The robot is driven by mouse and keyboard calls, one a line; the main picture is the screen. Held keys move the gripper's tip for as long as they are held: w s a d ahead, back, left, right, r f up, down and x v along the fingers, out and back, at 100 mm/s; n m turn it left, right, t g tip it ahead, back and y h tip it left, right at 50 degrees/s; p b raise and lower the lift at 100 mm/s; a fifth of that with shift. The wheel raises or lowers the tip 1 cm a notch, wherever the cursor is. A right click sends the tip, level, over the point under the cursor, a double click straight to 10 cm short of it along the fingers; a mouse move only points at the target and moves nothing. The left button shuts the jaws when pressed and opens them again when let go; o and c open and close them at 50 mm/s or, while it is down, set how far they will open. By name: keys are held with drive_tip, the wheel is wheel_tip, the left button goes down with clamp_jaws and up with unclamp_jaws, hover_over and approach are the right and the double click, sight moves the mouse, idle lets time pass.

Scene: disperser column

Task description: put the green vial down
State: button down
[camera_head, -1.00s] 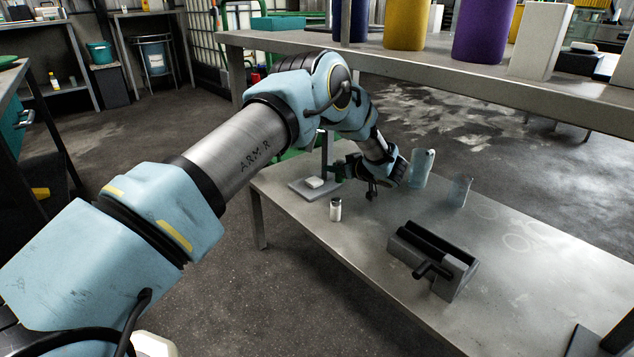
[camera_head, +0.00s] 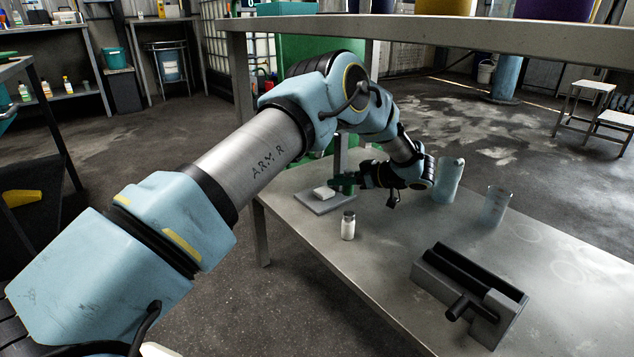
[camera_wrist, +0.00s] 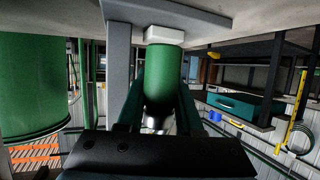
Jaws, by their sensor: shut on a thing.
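The green vial (camera_wrist: 164,72) is between the two fingers of my gripper (camera_wrist: 160,100) in the wrist view, which shows the scene upside down. My gripper is shut on it. The vial's far end lines up with a small white block (camera_wrist: 164,36) on the grey stand (camera_wrist: 118,60); I cannot tell whether they touch. In the head view, my gripper (camera_head: 352,181) is low over the bench, close to the stand (camera_head: 341,158) and just right of the white block (camera_head: 324,192). The vial is small and hard to make out there.
Two translucent beakers (camera_head: 448,181) (camera_head: 495,206) stand right of my wrist. A grey device with a black handle (camera_head: 470,292) sits nearer. A shelf edge (camera_head: 480,38) runs above.

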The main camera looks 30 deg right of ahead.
drive_tip(key=w+a, duration=0.1)
drive_tip(key=w, duration=0.1)
drive_tip(key=w+a, duration=0.1)
drive_tip(key=w, duration=0.1)
drive_tip(key=shift+a+b, duration=0.15)
drive_tip(key=shift+b, duration=0.25)
drive_tip(key=b+x, duration=0.1)
drive_tip(key=x, duration=0.2)
drive_tip(key=shift+w+a+b, duration=0.2)
drive_tip(key=shift+w+b, duration=0.15)
drive_tip(key=shift+b, duration=0.05)
drive_tip(key=shift+d+f, duration=0.1)
drive_tip(key=shift+f, duration=0.2)
drive_tip(key=shift+r, duration=0.15)
drive_tip(key=c, duration=0.8)
unclamp_jaws()
drive_tip(key=shift+c, duration=0.2)
